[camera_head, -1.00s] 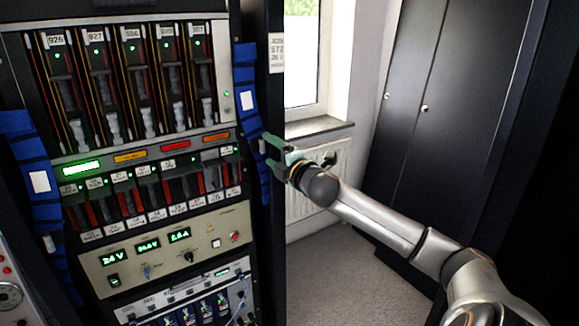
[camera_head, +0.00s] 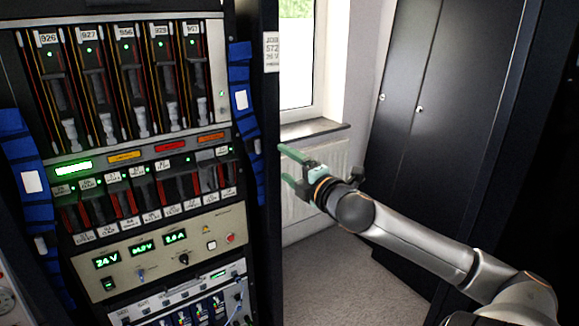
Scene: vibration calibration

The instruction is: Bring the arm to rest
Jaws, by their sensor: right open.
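My right arm (camera_head: 420,240) comes in from the lower right. Its gripper (camera_head: 287,165) has two green fingers that stand apart, with nothing between them. The fingers point left toward the right edge of the equipment rack and sit in front of the radiator under the window. They look clear of the rack, though the depth of the gap is hard to judge. My left gripper is not in view.
The equipment rack (camera_head: 222,100) fills the left, with module slots, lit displays and a control panel (camera_head: 160,249). Blue straps (camera_head: 240,110) line its sides. A radiator (camera_head: 318,165) is under the window sill. Black cabinets (camera_head: 440,100) stand at the right. Grey floor (camera_head: 330,285) is open below the arm.

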